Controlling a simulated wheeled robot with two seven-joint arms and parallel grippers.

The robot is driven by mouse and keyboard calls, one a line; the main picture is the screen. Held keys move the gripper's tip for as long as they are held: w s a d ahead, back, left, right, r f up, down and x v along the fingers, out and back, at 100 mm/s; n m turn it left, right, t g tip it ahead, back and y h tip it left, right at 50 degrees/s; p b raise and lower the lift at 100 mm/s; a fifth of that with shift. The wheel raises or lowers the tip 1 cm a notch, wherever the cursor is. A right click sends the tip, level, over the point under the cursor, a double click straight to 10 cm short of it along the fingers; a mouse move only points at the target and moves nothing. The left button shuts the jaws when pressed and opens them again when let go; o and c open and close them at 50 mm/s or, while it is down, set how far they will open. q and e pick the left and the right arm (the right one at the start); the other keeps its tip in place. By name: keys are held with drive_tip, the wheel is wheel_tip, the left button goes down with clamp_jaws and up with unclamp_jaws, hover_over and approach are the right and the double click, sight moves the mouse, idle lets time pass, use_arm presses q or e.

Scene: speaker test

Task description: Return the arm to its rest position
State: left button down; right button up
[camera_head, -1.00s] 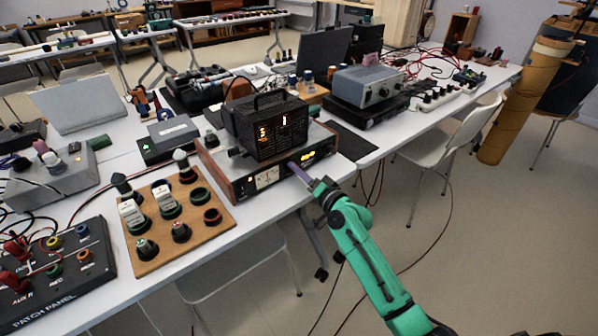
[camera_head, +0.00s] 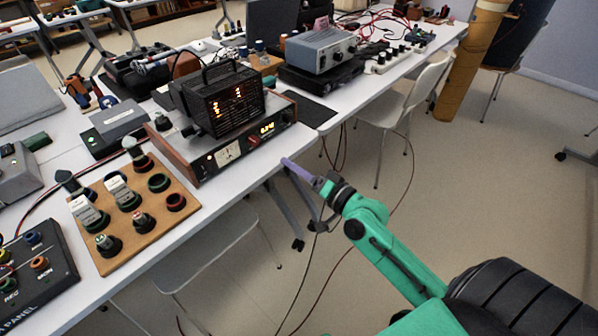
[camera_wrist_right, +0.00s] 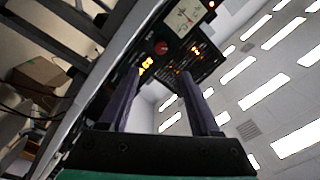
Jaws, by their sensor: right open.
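My right arm, green, comes in from the lower right in the head view. Its gripper (camera_head: 290,167) has purple fingers and hangs in the air just off the table's front edge, to the right of and apart from the amplifier. In the right wrist view the two fingers (camera_wrist_right: 160,88) stand apart with nothing between them. Beyond them is the wooden-cased amplifier (camera_head: 225,148) with a dial, a red knob and lit digits; it also shows in the right wrist view (camera_wrist_right: 153,52). My left gripper is not in view.
A wooden board with knobs (camera_head: 170,222) and a patch panel (camera_head: 50,285) lie to the left. A white chair (camera_head: 400,108) stands at the right. The floor around my arm looks open.

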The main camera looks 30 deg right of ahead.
drive_tip(key=shift+s+d, duration=0.2)
drive_tip(key=shift+s, duration=0.4)
drive_tip(key=s+d+f+n+g+h+p, duration=0.1)
drive_tip(key=s+d+f+g+h+p, duration=0.15)
drive_tip(key=f, duration=0.55)
drive_tip(key=s+d+f+g+h+p, duration=0.1)
drive_tip(key=s+d+f+g+p, duration=0.15)
drive_tip(key=f, duration=0.55)
drive_tip(key=s+d+f+n+g+h+p, duration=0.1)
drive_tip(key=s+d+f+h, duration=0.15)
drive_tip(key=f, duration=0.55)
drive_tip(key=s+a+f+n+g+p, duration=0.1)
drive_tip(key=s+f, duration=0.4)
drive_tip(key=s, duration=0.5)
drive_tip(key=s+a+f+n+g+p, duration=0.1)
drive_tip(key=s+f+g, duration=0.4)
drive_tip(key=s, duration=0.5)
drive_tip(key=s+a+f+n+g+p, duration=0.1)
drive_tip(key=s+f+n+g+p, duration=0.2)
drive_tip(key=s, duration=0.7)
wheel_tip(320, 180, down, 3)
drive_tip(key=shift+n+g+h, duration=0.3)
drive_tip(key=shift+n+h, duration=0.1)
drive_tip(key=shift+n, duration=0.6)
drive_tip(key=shift+a, duration=0.1)
